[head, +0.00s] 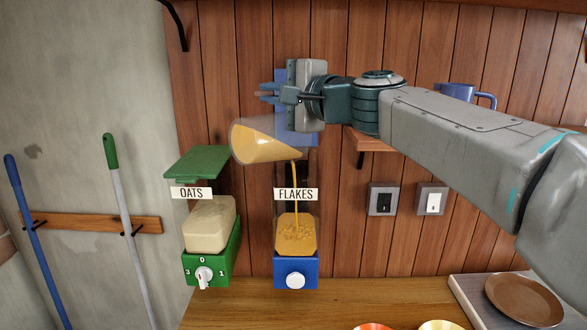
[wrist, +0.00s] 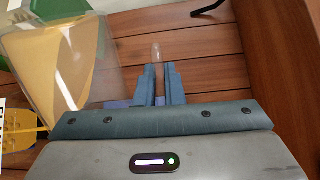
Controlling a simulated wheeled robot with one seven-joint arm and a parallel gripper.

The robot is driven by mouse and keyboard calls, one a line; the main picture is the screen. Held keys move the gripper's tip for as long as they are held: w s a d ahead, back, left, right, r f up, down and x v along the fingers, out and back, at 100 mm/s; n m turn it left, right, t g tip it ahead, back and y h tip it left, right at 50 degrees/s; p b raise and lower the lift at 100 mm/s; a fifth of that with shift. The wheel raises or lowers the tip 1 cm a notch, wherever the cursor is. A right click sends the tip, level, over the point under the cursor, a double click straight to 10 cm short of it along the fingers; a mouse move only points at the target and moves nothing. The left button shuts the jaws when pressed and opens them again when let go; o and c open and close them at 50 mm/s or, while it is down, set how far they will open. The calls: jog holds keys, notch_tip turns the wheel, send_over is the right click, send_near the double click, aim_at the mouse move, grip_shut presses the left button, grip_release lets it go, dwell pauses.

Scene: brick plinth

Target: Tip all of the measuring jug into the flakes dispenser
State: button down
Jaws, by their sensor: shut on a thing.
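The measuring jug (head: 262,144) is clear and tilted well over, with golden contents (wrist: 55,65) still inside. A thin golden stream runs from it down into the flakes dispenser (head: 296,235), which has a clear bin on a blue base (head: 278,271) and a FLAKES sign above. The bin holds golden flakes with an uneven top. My gripper (head: 272,93) is above the dispenser, shut on the jug's handle; the handle shows between the fingers in the wrist view (wrist: 159,88). The blue raised lid (head: 282,75) is partly hidden behind my gripper.
The oats dispenser (head: 208,225) stands close on the left with its green lid (head: 197,163) raised near the jug. A wooden shelf (head: 369,142) with a blue mug (head: 456,92) is behind my arm. Bowls (head: 439,325) and a brown plate (head: 524,299) are on the counter below.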

jog(key=shift+w+d+r, duration=0.1)
jog(key=shift+w, duration=0.05)
jog(key=shift+w+d+r+m+p, duration=0.25)
jog(key=shift+w+d+m+p, duration=0.2)
jog(key=shift+w+d+m, duration=0.4)
jog(key=shift+w+d+m, duration=0.2)
jog(key=shift+w+m, duration=0.2)
jog(key=shift+m, duration=0.05)
jog(key=shift+d, duration=0.1)
jog(key=shift+w+d, duration=0.1)
jog(key=shift+w, duration=0.1)
jog(key=shift+w+d+m+p, duration=0.85)
jog(key=shift+w+m, duration=0.2)
jog(key=shift+m, duration=0.15)
jog(key=shift+w+d+f+m+p, duration=0.2)
jog(key=shift+w+d+m+p, duration=0.1)
jog(key=shift+w+d+m, duration=0.15)
jog(key=shift+w+d+f+m+p, duration=0.15)
jog(key=shift+w+d+m+p, duration=0.2)
jog(key=shift+w+m, duration=0.15)
dwell(0.8)
jog(key=shift+w+d+f+m+p, duration=0.3)
jog(key=shift+w+d+m, duration=0.15)
jog(key=shift+w+m, duration=0.15)
jog(key=shift+w+d+f+m+p, duration=0.3)
jog(key=shift+w+d+m, duration=0.15)
jog(key=shift+m, duration=0.1)
dwell(2.1)
